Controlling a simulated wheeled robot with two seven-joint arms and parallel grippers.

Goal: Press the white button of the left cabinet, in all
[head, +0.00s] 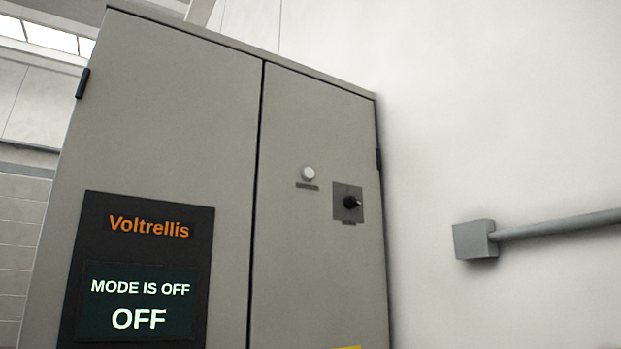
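A tall grey two-door cabinet (190,110) fills the left and middle of the head view. A round white button (308,173) sits on its right door, with a small dark label under it. A black rotary switch (350,202) on a square dark plate is to the right of the button and a little lower. A dark panel (150,228) on the left door reads "Voltrellis". Its screen (137,303) shows "MODE IS OFF" and "OFF". Neither of my grippers is in view, and nothing covers the button.
A grey box (474,240) with a pipe (560,225) running right is on the white wall (500,120) beside the cabinet. A yellow marking (347,347) shows at the bottom edge of the right door. The space before the cabinet looks clear.

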